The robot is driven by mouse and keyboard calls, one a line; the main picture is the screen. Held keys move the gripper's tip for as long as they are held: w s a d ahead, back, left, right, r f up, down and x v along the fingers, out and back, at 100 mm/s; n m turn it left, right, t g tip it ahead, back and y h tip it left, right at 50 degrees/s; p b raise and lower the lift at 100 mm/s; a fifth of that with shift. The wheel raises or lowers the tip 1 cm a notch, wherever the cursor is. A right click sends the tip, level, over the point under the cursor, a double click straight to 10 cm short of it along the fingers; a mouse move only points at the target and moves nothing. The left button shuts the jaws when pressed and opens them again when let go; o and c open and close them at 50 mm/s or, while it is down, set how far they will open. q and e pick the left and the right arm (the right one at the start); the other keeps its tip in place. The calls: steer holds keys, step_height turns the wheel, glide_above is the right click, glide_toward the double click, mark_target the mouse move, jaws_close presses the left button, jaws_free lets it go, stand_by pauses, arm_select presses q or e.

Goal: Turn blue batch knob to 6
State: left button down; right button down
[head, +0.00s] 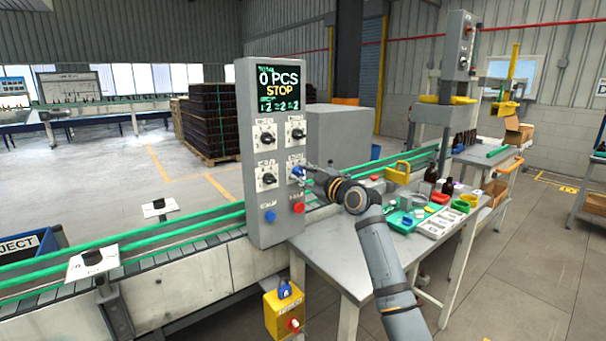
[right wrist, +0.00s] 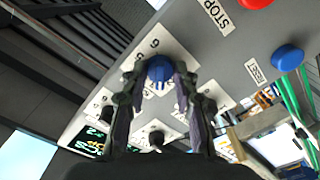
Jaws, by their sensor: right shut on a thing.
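The blue batch knob (right wrist: 160,70) sits on a white numbered dial plate on the grey control panel (head: 257,220). A "6" and a "5" show on the plate beyond the knob; the knob's pointer is hard to make out. My left gripper is not in view.
The panel screen (head: 278,88) reads "0 PCS STOP" with several 2s below. Black knobs (head: 266,137) sit nearby. A blue button (head: 270,216) and a red button (head: 298,208) are below. A table (head: 345,262) with bottles and trays stands right; a conveyor (head: 190,262) runs left.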

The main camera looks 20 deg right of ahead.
steer(key=m+p, duration=0.1)
steer(key=m, duration=0.3)
steer(key=shift+m, duration=0.3)
steer(key=m+p, duration=0.2)
steer(key=m, duration=0.1)
steer(key=shift+m, duration=0.3)
steer(key=m+p, duration=0.2)
steer(key=m, duration=0.1)
steer(key=shift+m, duration=0.3)
steer(key=m+p, duration=0.2)
steer(key=m, duration=0.2)
steer(key=shift+m+p, duration=0.3)
steer(key=shift+p, duration=0.05)
steer(key=m+p, duration=0.3)
steer(key=m, duration=0.1)
steer(key=shift+m, duration=0.3)
steer(key=m+p, duration=0.3)
steer(key=m, duration=0.1)
steer(key=m+p, duration=0.3)
steer(key=m, duration=0.1)
steer(key=shift+m, duration=0.4)
steer(key=shift+f+m+p, duration=0.15)
steer(key=shift+m+p, duration=1.05)
steer(key=shift+m, duration=0.6)
